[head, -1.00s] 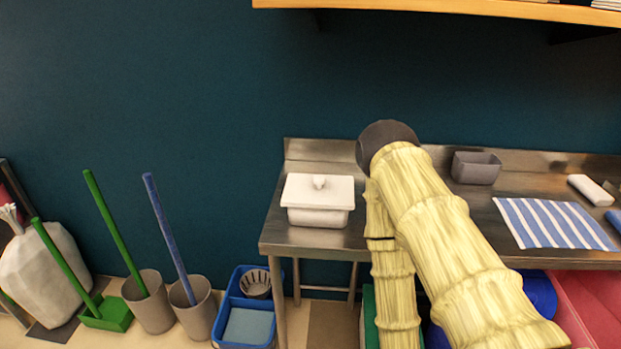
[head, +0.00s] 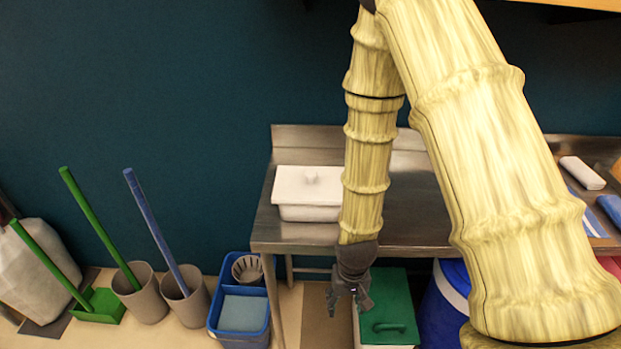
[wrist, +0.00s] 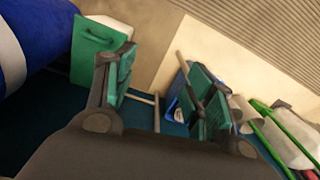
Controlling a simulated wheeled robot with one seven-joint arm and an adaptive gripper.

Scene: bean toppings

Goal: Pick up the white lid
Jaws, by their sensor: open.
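The white lid (head: 309,181) lies on a white rectangular dish (head: 308,212) at the left end of the steel table. It has a small knob on top. My gripper (head: 350,300) hangs below and in front of the table edge, to the right of the dish, pointing down. It is open and empty. The lid is not visible in the wrist view. My forearm passes close to the right end of the dish in the head view.
The steel table (head: 410,225) has bare surface right of the dish. Below it are a green box (head: 390,325) and a blue barrel (head: 445,305). A blue bucket (head: 240,312) stands on the floor at left, beside grey bins (head: 185,297) with long handles.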

